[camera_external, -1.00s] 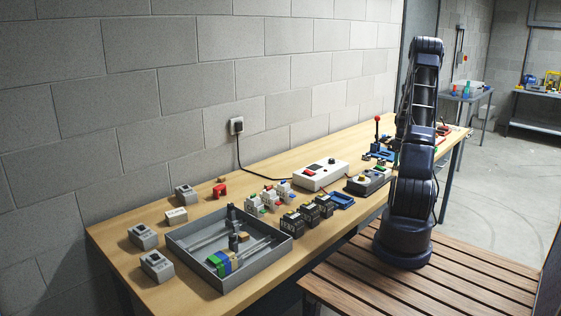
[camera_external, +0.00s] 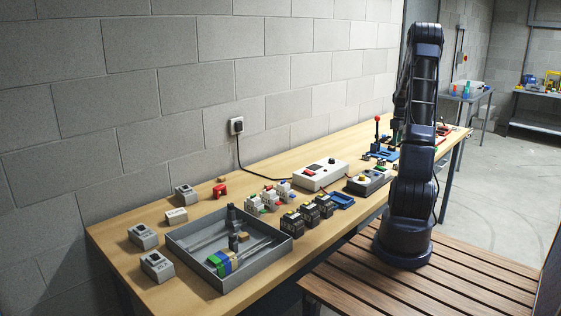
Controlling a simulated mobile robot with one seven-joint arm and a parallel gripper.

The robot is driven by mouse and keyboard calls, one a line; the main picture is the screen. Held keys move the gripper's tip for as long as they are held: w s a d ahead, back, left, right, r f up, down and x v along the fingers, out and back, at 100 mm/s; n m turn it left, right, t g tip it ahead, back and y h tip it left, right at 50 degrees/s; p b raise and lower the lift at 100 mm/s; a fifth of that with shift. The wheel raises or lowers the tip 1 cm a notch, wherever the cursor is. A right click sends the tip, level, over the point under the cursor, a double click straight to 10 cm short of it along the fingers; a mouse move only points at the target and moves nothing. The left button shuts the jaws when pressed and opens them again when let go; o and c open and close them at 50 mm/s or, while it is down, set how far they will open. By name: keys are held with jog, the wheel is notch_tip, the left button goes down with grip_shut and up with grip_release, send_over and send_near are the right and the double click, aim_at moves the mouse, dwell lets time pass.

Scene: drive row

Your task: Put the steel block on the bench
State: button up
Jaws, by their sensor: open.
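The wooden bench (camera_external: 215,288) runs along the block wall. I cannot tell for sure which thing is the steel block. Small dark grey upright pieces (camera_external: 233,243) stand in the grey tray (camera_external: 195,281) at the near end of the bench, beside a small brown block (camera_external: 243,237). My arm rises from the slatted platform at the right, with its upper links folded down on the bench side. My gripper cannot be made out; the arm's own links hide that area.
Several grey boxes (camera_external: 157,266) lie left of the tray. Black modules (camera_external: 309,214), a white control box (camera_external: 320,174) and a blue holder (camera_external: 341,201) crowd the bench's middle. A cable runs from the wall socket (camera_external: 237,126). Bare bench shows along the tray's front.

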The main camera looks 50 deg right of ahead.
jog(key=w+a+r+t, duration=0.1)
jog(key=w+a+r, duration=0.2)
jog(key=a+r, duration=0.55)
jog(key=w+a+r+h, duration=0.1)
jog(key=w+a+r, duration=0.2)
jog(key=a, duration=1)
jog(key=w+a+r+t, duration=0.1)
jog(key=w+a+r, duration=0.2)
jog(key=a+r, duration=0.55)
jog(key=s+a+r+t, duration=0.1)
jog(key=s+a, duration=0.2)
jog(key=a, duration=0.6)
jog(key=s+a, duration=0.3)
jog(key=a, duration=0.6)
jog(key=s+a+f+t+y, duration=0.1)
jog(key=s+a, duration=1)
jog(key=a, duration=0.1)
jog(key=shift+s+t, duration=0.3)
